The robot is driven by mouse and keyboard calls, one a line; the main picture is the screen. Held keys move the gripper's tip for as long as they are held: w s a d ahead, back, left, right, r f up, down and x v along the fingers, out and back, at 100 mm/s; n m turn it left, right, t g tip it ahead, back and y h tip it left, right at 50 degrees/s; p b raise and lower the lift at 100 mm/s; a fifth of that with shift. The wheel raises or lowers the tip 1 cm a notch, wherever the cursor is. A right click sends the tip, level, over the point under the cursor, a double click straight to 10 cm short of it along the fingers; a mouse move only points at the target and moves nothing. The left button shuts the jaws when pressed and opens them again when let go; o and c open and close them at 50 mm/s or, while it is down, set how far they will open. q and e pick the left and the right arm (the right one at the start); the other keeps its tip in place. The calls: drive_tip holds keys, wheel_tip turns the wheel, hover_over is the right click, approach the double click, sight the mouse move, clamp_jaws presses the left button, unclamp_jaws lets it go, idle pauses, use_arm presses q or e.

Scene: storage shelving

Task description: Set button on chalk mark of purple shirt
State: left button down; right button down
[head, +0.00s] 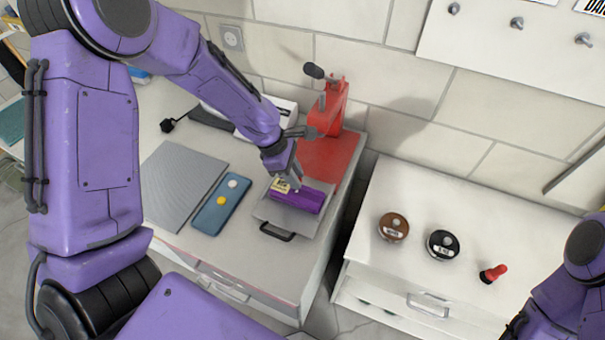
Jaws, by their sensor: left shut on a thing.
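The folded purple shirt (308,201) lies on a grey board (270,212) with a dark handle at its front. My left gripper (287,181) is low over the left end of the shirt, shut on a small pale-yellow piece (279,185). I cannot tell whether this piece touches the shirt, or whether it is a button. The chalk mark cannot be made out. A blue tray (209,217) to the left holds a white round button (233,183) and a yellow one (221,201). My right gripper is out of view.
A red press (333,108) with a red base stands behind the board. A grey ribbed mat (180,180) lies left of the tray. On the right cabinet are a brown tin (393,227), a black tin (442,244) and a red-handled stamp (494,272). A gap separates the two cabinets.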

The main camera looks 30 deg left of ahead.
use_arm(q)
drive_tip(key=f, duration=0.1)
drive_tip(key=s+f, duration=0.1)
drive_tip(key=shift+s+f, duration=0.1)
drive_tip(key=shift+f, duration=0.2)
drive_tip(key=shift+w+f, duration=0.2)
drive_tip(key=shift+w, duration=0.25)
drive_tip(key=c, duration=1.1)
unclamp_jaws()
drive_tip(key=shift+w+d, duration=0.1)
drive_tip(key=shift+o, duration=1)
drive_tip(key=shift+s+r, duration=0.15)
drive_tip(key=shift+s, duration=0.15)
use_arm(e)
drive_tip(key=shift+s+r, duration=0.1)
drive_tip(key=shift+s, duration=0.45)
use_arm(q)
drive_tip(key=shift+a+r, duration=0.25)
drive_tip(key=shift+r, duration=0.05)
drive_tip(key=b+v, duration=0.1)
drive_tip(key=v, duration=1)
drive_tip(key=shift+b, duration=0.3)
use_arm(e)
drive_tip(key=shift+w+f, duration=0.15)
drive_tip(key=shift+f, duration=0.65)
